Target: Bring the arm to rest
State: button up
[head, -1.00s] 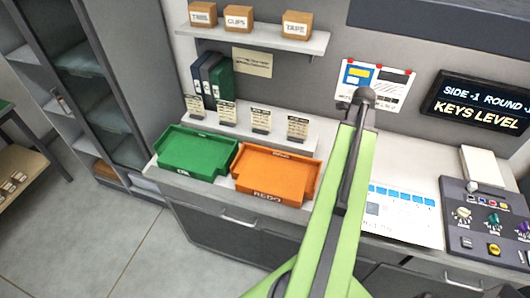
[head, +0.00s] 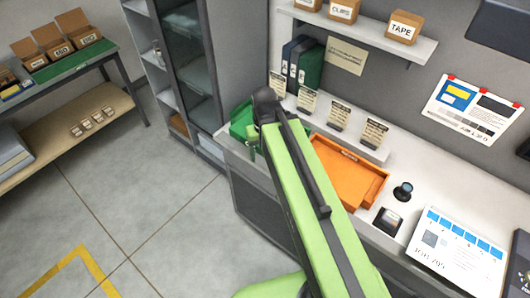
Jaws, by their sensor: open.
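My green arm (head: 310,195) reaches up from the bottom of the head view to a dark joint (head: 266,106). This joint shows in front of the green tray and the left end of the counter. The jaws do not show; they are hidden beyond the joint or out of sight. I see nothing held.
The counter holds a green tray (head: 240,118) partly behind my arm, an orange tray (head: 352,178), a dark round-topped item (head: 403,191), a small dark-and-white item (head: 387,222) and a printed sheet (head: 455,252). A bench (head: 75,68) with open boxes stands left. Floor between is clear.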

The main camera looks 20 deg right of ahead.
notch_tip(320, 180, down, 8)
jog(key=b, duration=0.8)
dwell(0.7)
